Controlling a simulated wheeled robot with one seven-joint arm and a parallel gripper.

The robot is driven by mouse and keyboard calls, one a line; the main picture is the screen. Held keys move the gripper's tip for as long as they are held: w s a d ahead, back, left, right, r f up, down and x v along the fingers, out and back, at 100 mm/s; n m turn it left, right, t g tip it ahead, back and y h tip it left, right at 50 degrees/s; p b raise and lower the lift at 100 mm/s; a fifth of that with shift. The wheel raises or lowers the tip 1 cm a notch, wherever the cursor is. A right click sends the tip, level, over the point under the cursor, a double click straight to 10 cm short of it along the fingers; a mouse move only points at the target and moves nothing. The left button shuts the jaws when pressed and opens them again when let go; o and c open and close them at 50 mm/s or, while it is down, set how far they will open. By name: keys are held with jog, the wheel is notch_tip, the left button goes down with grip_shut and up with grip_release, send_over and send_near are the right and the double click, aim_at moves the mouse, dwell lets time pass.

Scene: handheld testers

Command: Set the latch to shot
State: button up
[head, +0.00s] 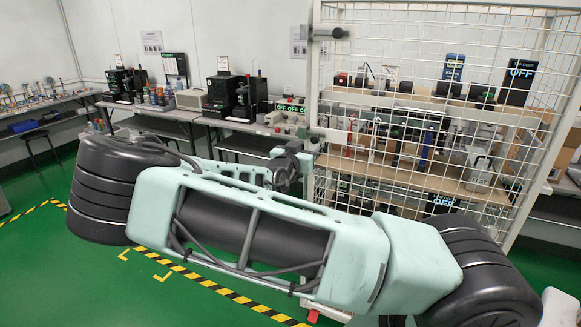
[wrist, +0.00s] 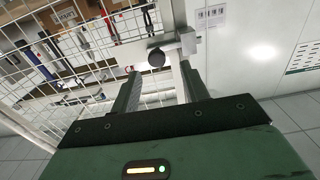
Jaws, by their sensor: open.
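In the wrist view the latch knob (wrist: 156,57) stands in front of a pale bracket on the cage post. My gripper (wrist: 160,72) is open, with its two dark fingers pointing toward the latch. The knob appears between the fingertips in the picture; I see no contact, and the depth gap is hard to judge. The exact bolt position is too small to tell.
The mesh cage (head: 430,20) holds shelves with several testers and tools. Workbenches with instruments (head: 180,112) line the wall at left. My arm crosses the front of the head view. Green floor with a yellow-black stripe (head: 200,280) lies at lower left.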

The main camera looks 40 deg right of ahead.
jog(key=b+v, duration=0.1)
jog(key=v, duration=0.9)
jog(key=shift+a, duration=0.25)
jog(key=shift+f, duration=0.1)
